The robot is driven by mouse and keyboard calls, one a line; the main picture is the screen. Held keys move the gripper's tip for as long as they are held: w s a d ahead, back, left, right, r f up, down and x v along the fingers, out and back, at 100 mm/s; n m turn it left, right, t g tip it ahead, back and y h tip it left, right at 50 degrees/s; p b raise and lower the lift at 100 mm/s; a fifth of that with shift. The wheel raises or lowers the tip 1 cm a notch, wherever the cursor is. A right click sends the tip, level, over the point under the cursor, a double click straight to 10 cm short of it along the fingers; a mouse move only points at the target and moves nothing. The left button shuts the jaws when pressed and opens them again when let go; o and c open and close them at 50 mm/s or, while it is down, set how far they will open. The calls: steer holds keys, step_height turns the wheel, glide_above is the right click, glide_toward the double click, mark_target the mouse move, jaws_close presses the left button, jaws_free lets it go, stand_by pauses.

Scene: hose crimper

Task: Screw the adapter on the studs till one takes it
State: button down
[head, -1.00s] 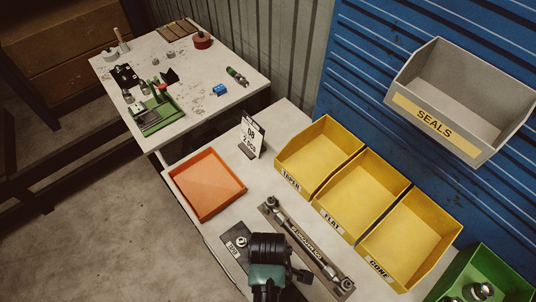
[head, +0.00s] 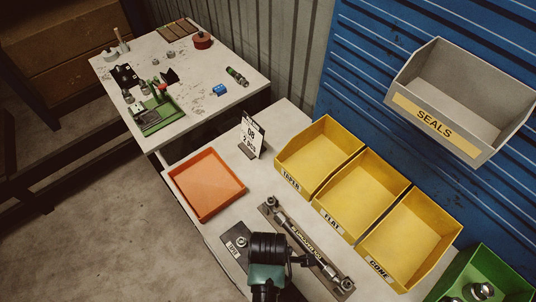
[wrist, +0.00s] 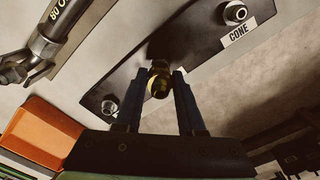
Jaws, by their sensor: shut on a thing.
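My gripper (wrist: 160,76) is shut on a brass adapter (wrist: 159,86), seen between its two dark fingers in the wrist view. The adapter is over the middle of the dark stud plate (wrist: 190,42); whether it touches or is threaded on a stud there, I cannot tell. One bare stud (wrist: 235,12) stands by the CONE label. Another bare stud (wrist: 108,107) stands at the plate's other end. In the head view, my arm covers most of the plate (head: 229,236), and one end stud (head: 241,241) shows left of it. The adapter is hidden there.
A hose on a long board (head: 269,212) lies right beside the plate. Yellow bins labelled TAPER (head: 290,183), FLAT (head: 333,222) and CONE (head: 381,270) stand along the right. An empty orange tray (head: 207,185) and a sign card (head: 251,138) are behind. A grey SEALS bin (head: 435,122) hangs on the wall.

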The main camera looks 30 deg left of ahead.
steer(key=n, duration=0.2)
steer(key=shift+n, duration=0.3)
steer(key=shift+r+p, duration=1.55)
steer(key=shift+p, duration=0.3)
steer(key=shift+r, duration=0.1)
step_height(320, 180, up, 5)
steer(key=p, duration=0.5)
steer(key=shift+a, duration=0.1)
